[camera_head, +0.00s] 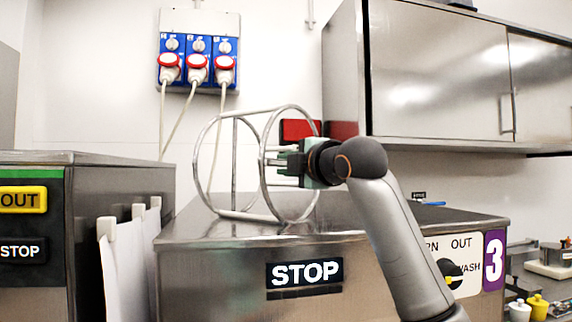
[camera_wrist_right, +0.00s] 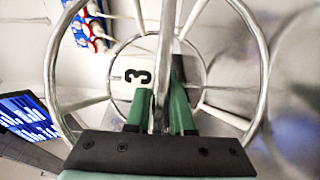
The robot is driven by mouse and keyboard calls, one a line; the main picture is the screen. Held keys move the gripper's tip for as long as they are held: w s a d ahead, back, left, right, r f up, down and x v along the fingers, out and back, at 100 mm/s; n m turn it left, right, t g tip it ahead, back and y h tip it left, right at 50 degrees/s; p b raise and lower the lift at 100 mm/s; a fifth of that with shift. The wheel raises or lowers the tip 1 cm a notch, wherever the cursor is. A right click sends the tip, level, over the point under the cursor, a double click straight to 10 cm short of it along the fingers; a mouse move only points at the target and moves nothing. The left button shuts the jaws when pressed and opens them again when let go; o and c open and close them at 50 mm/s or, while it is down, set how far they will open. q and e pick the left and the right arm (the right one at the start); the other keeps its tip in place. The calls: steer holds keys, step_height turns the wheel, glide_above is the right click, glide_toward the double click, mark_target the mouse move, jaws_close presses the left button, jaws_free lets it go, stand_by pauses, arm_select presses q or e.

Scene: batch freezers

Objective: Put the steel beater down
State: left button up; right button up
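The steel beater (camera_head: 267,142) is a cage of two metal rings joined by bars. In the head view it is over the top of the freezer marked 3 (camera_head: 210,226), lying on its side, with its lower edge at or very near that top; I cannot tell for sure if it touches. My right gripper (camera_head: 279,166) reaches it from the right. In the right wrist view the beater (camera_wrist_right: 259,45) fills the middle, and the green fingers (camera_wrist_right: 163,95) close on either side of one bar. My left gripper is not in view.
A steel wall cabinet (camera_head: 440,75) hangs behind on the right. Blue sockets with red plugs (camera_head: 198,62) are on the back wall. Another freezer (camera_head: 110,180) stands left, with white panels (camera_head: 125,250) in the gap. The freezer top is free right of the beater, partly behind my arm.

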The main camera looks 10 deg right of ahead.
steer(key=o, duration=0.4)
steer(key=b+v, duration=0.3)
steer(key=v, duration=0.9)
steer(key=shift+r, duration=0.1)
